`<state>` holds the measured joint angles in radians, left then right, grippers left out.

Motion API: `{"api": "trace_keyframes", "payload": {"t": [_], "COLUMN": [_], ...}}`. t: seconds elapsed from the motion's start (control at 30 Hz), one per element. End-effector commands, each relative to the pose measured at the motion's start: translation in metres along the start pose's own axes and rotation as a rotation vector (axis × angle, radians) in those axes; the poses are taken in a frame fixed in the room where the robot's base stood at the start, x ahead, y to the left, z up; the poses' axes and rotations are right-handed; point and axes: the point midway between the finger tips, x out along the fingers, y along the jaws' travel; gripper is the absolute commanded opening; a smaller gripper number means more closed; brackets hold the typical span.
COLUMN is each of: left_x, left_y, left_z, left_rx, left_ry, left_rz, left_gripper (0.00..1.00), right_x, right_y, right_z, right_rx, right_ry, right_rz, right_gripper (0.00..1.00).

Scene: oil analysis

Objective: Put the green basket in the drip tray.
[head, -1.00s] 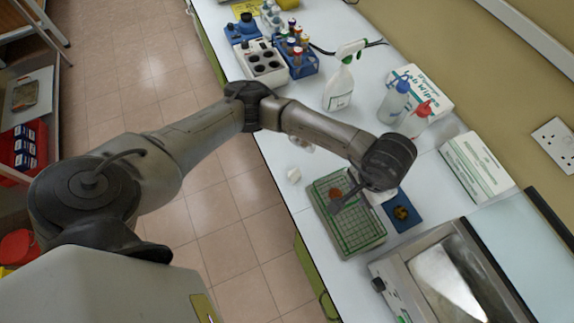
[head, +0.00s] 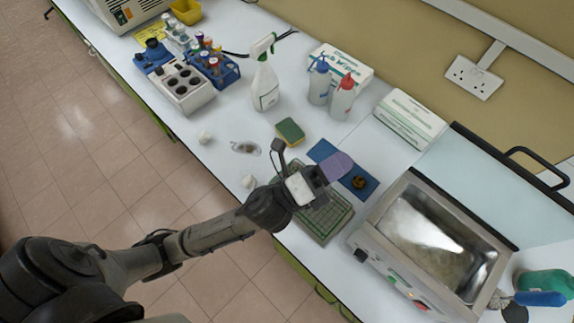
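A shallow pale tray (head: 325,240) lies on the white bench, with a green grid (head: 333,215) inside its rim. I cannot tell whether this grid is the green basket or part of the drip tray; no other green basket shows. My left gripper (head: 325,175) is over the far end of the tray, and its arm hides part of the grid. A flat purple piece (head: 338,166) shows at the gripper's tip; I cannot tell whether it is held or whether the fingers are open. My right gripper is out of view.
A blue mat (head: 323,151) with a small amber dish (head: 360,182) lies beyond the tray. A metal-topped machine (head: 430,250) stands close on the right. A sponge (head: 290,132), spray bottle (head: 265,85) and wash bottles (head: 341,98) stand behind.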

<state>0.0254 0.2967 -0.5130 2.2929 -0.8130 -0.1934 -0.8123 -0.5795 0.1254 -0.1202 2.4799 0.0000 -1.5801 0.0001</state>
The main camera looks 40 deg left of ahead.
Motion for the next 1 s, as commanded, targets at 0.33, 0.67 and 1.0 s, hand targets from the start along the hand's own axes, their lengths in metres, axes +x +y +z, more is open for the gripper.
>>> {"api": "trace_keyframes", "payload": {"t": [0.33,0.67,1.0], "left_x": [-0.188,-0.325,-0.345], "left_y": [0.134,0.137,0.131], "left_z": [0.039,-0.006,-0.015], "left_rx": [-1.007,-1.359,-1.392], "left_ry": [-0.871,-1.432,-1.527], "left_rz": [0.826,1.247,1.314], "left_gripper": [0.33,0.33,0.33], "right_x": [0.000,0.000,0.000], "right_y": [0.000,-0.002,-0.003], "right_z": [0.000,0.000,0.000], "right_rx": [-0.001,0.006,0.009], "right_ry": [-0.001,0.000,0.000], "right_rz": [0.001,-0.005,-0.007], "right_gripper": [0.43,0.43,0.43]}}
